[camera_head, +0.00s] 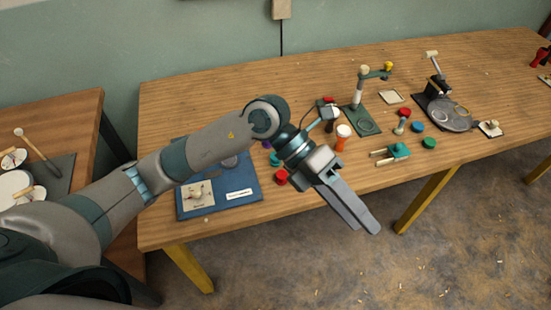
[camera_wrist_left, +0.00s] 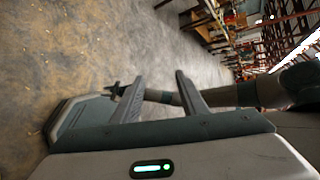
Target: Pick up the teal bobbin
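A small teal round piece (camera_head: 417,127), which looks like the teal bobbin, lies on the wooden table in the head view, right of the middle. A greener round piece (camera_head: 429,143) lies just in front of it, near the table's front edge. My left gripper (camera_head: 366,229) hangs in front of the table edge, left of and nearer than both pieces, touching neither. In the left wrist view the left fingers (camera_wrist_left: 160,76) stand apart with nothing between them. My right gripper (camera_wrist_left: 116,90) shows small and dark beyond them; its opening is unclear.
A teal clamp-like tool (camera_head: 398,151) lies left of the green piece. A green stand (camera_head: 364,121), a dark tray-like device (camera_head: 452,115) and a white-topped orange jar (camera_head: 342,138) are around. A red piece (camera_head: 281,177) and blue board (camera_head: 244,199) lie near my left arm.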

